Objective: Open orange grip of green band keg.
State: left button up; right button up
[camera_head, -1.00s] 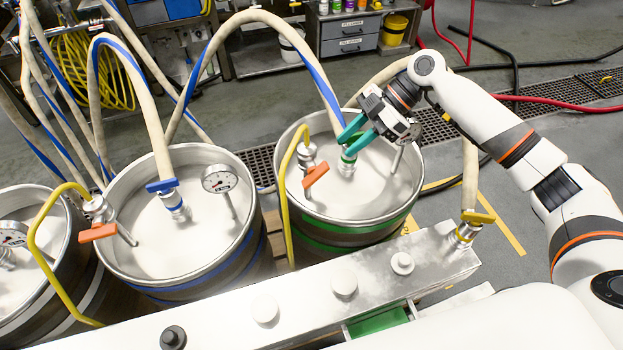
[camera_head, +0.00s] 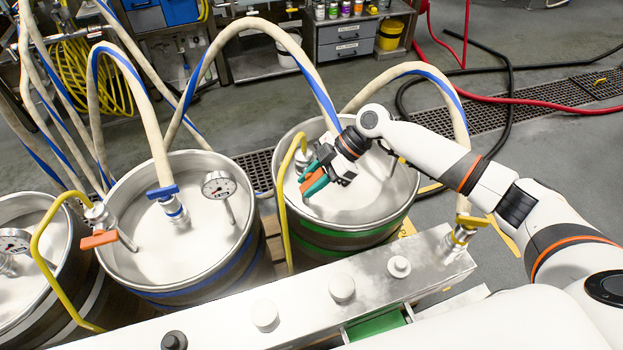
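The green band keg (camera_head: 345,236) stands at the centre right, its green bands showing below the rim. Its orange grip (camera_head: 313,177) sits on a valve fitting (camera_head: 303,158) at the left side of the keg top. My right gripper (camera_head: 314,176) has its green fingers at the orange grip, one on each side of it. I cannot tell whether the fingers press on it. The gripper hides part of the grip and the middle of the keg top. My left gripper is out of view.
A yellow pipe (camera_head: 282,200) rises close left of the grip. A blue band keg (camera_head: 178,252) with its own orange grip (camera_head: 98,239) stands to the left. A metal manifold (camera_head: 370,278) runs along the front. Hoses arch overhead.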

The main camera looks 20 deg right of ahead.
grip_shut()
jog(key=shift+r+h+p, duration=0.2)
jog(key=shift+h+p, duration=0.2)
jog(key=shift+p, duration=0.25)
jog(key=h+p, duration=0.5)
jog(key=p, duration=0.2)
jog(key=shift+a+r, duration=0.1)
jog(key=shift+r, duration=0.05)
jog(key=shift+h+p, duration=1)
jog(key=shift+p, duration=0.15)
jog(key=shift+f+h+p, duration=0.35)
jog(key=shift+h+p, duration=0.15)
jog(key=shift+h, duration=0.1)
grip_release()
